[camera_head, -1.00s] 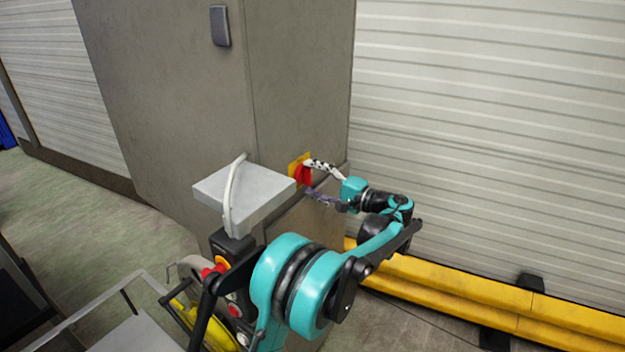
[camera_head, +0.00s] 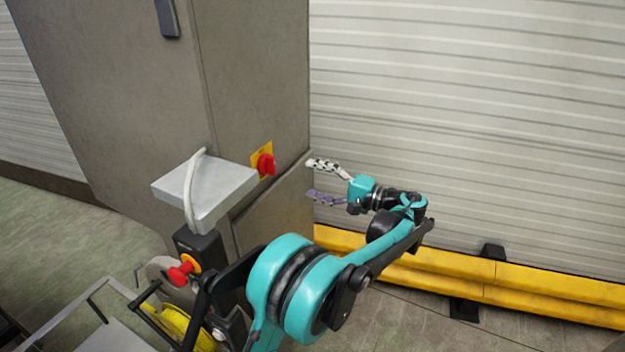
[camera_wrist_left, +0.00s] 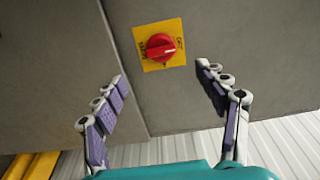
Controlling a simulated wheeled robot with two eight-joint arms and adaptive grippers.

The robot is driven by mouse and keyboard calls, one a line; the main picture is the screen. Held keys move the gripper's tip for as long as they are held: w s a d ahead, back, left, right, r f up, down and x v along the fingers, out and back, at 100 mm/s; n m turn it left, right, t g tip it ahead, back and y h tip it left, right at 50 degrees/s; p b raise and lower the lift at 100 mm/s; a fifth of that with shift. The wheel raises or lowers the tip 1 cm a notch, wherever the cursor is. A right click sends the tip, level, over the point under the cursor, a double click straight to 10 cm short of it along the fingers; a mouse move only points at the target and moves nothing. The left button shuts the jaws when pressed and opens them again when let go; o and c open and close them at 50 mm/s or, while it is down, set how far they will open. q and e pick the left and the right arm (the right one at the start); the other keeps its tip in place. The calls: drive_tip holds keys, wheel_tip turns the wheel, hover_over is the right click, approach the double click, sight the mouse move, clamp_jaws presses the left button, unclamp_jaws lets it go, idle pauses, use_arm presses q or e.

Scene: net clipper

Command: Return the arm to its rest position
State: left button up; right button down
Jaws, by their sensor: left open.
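My left arm (camera_head: 310,290) reaches out over the floor toward the grey cabinet, its teal links in view. My left gripper (camera_head: 312,180) is open and empty, a short way right of the cabinet's corner in the head view. In the left wrist view the two purple-padded fingers (camera_wrist_left: 164,86) are spread wide. A red rotary switch (camera_head: 266,165) on a yellow plate sits on the cabinet. The switch also shows in the left wrist view (camera_wrist_left: 160,47), beyond the fingers and apart from them. My right gripper is not in view.
The grey cabinet (camera_head: 110,90) stands at left with a handle (camera_head: 167,18). A grey box (camera_head: 215,195) juts out before it. Yellow barriers (camera_head: 450,270) run along the ribbed wall (camera_head: 470,120). A red knob (camera_head: 180,272) and yellow reel (camera_head: 180,330) are near the arm's base.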

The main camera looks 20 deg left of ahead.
use_arm(q)
drive_tip(key=shift+a, duration=0.1)
drive_tip(key=s+a+f+m+t+h+b, duration=0.25)
drive_tip(key=s+f+h+b, duration=0.45)
drive_tip(key=s+f, duration=0.55)
drive_tip(key=s+d+f+n+t+h+b, duration=0.3)
drive_tip(key=s+d+f+h+b, duration=0.1)
drive_tip(key=s+d+f+h, duration=0.7)
drive_tip(key=s+f, duration=0.3)
drive_tip(key=s, duration=0.1)
drive_tip(key=shift+d, duration=0.3)
drive_tip(key=shift+t, duration=0.25)
